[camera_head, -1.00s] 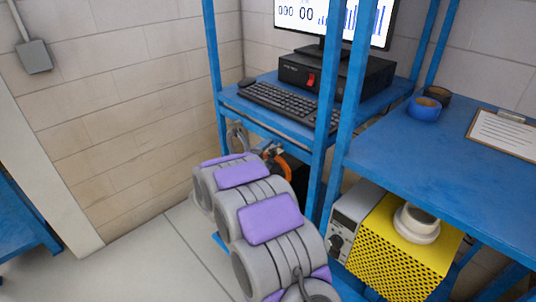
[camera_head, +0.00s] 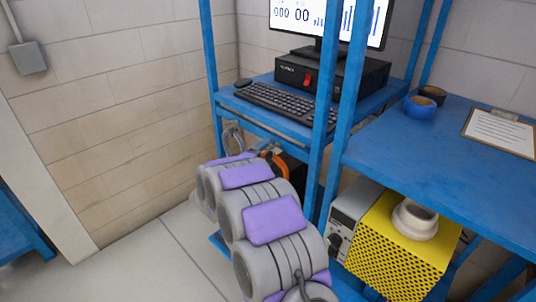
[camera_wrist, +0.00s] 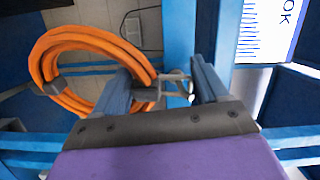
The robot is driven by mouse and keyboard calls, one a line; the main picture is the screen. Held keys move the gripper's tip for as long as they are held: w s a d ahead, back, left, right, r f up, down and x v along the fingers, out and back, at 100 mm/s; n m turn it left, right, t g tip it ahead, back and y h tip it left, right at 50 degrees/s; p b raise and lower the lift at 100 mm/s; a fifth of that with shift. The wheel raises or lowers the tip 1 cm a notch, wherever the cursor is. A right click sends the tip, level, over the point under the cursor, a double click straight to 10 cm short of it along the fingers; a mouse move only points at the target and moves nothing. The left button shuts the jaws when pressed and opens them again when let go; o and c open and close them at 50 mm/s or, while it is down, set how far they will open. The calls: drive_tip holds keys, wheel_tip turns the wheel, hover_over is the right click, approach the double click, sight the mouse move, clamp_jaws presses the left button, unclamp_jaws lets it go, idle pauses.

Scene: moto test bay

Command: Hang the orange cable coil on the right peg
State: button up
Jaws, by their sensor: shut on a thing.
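The orange cable coil (camera_wrist: 92,50) fills the left of the wrist view, with dark grey bands around it. Its right side lies at my gripper (camera_wrist: 165,82), by the left finger. A grey clip-like piece (camera_wrist: 176,86) shows between the two fingers, and my gripper is shut on the coil there. In the head view a small orange arc of the coil (camera_head: 281,166) shows beyond my arm, below the keyboard shelf. My gripper is mostly hidden there by my arm. I cannot make out the right peg clearly in either view.
A grey looped cable (camera_head: 232,136) hangs at the left end of the blue rack, below the keyboard shelf (camera_head: 232,101). Blue uprights (camera_head: 324,120) stand close right of my arm. A yellow perforated box (camera_head: 385,255) sits lower right. Floor is clear at left.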

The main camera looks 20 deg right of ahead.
drive_tip(key=o, duration=1.2)
drive_tip(key=shift+w+a, duration=0.1)
drive_tip(key=o, duration=0.3)
drive_tip(key=shift+o, duration=0.4)
drive_tip(key=shift+d, duration=0.4)
drive_tip(key=v, duration=1.7)
drive_tip(key=shift+a+f+p, duration=0.2)
drive_tip(key=shift+p, duration=0.2)
